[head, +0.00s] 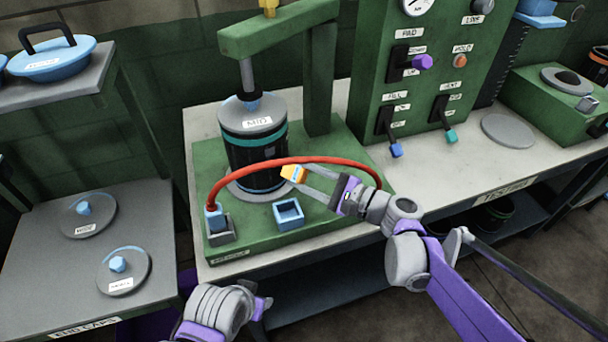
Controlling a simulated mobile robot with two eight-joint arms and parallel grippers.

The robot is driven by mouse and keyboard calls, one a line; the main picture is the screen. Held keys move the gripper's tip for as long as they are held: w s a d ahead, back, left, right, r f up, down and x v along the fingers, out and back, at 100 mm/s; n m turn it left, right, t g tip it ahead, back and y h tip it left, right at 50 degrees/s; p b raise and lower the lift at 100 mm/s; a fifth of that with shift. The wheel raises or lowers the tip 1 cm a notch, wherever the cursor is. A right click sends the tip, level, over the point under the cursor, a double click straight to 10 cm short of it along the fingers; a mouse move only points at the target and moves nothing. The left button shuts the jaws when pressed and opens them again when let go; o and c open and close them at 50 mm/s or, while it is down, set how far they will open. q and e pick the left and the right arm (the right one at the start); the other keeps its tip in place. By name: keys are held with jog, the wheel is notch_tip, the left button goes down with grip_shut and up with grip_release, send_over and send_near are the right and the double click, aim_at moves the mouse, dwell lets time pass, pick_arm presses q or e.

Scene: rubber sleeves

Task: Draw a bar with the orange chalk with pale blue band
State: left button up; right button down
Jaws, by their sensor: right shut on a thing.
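The orange chalk (296,174) is in the jaws of my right gripper (305,179), held above the green base of the press, just in front of the black cylinder. The black cylinder (256,164) has a teal band and a grey lid labelled MID, and stands upright under the press. My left gripper (262,300) is low in front of the bench, and its fingertips are too unclear to tell their opening.
A red hose (290,161) arches across the cylinder's front, close to the chalk. A small blue open box (288,214) sits on the green base (252,239). A green panel (430,80) with levers stands behind. Grey end caps (123,271) lie on the left shelf.

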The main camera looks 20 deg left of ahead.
jog(key=shift+x, duration=0.9)
jog(key=shift+w, duration=0.1)
jog(key=shift+w+d, duration=0.3)
jog(key=shift+w, duration=0.65)
jog(key=shift+w+d, duration=0.3)
jog(key=shift+w, duration=0.6)
jog(key=shift+s+a, duration=0.25)
jog(key=shift+s, duration=0.4)
jog(key=shift+s+a, duration=0.2)
jog(key=shift+s, duration=0.45)
jog(key=shift+s+a, duration=0.25)
jog(key=shift+s, duration=0.4)
jog(key=shift+d, duration=0.15)
jog(key=shift+v, duration=2.9)
